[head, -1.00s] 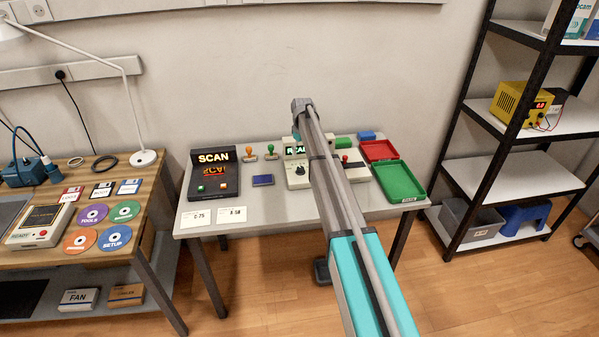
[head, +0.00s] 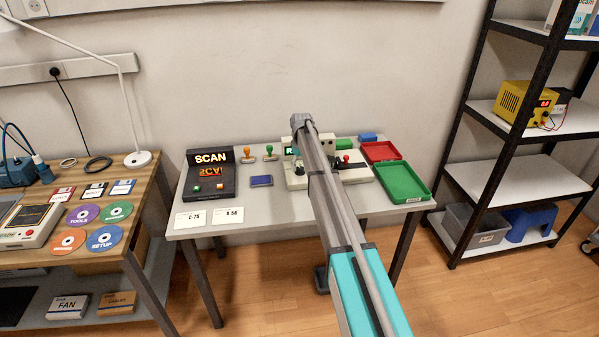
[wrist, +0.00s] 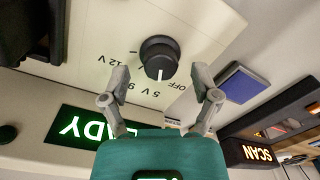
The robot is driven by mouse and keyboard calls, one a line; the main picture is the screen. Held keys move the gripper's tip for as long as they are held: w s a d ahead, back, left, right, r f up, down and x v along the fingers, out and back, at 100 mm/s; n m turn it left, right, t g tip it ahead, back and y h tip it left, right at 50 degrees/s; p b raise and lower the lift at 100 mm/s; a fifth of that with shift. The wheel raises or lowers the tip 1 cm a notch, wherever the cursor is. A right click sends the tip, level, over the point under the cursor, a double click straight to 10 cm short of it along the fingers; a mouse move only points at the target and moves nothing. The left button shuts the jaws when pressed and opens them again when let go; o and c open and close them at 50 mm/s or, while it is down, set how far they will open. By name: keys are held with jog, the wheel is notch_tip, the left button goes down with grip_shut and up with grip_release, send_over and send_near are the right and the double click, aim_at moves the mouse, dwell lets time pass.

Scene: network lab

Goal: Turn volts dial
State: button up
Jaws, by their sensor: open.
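The volts dial (wrist: 160,58) is a round black knob with a white pointer line on a cream panel. In the wrist view the pointer faces the picture's bottom, towards the gap between the OFF and 5 V marks; 9 and 12 V marks lie further left. My gripper (wrist: 160,78) is open, with one finger on each side of the dial in the picture. I see no clear contact with the knob. The panel's green lit display (wrist: 90,128) is upside down in the wrist view. In the head view my arm covers part of the device (head: 355,171).
A SCAN unit (head: 210,180) and a blue pad (head: 261,181) stand left of the device. A red tray (head: 381,151) and a green tray (head: 403,182) are on the right. Two cards lie at the table's front left. A black shelf rack stands further right.

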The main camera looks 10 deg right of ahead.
jog(key=shift+f, duration=0.45)
grip_shut()
dwell(0.3)
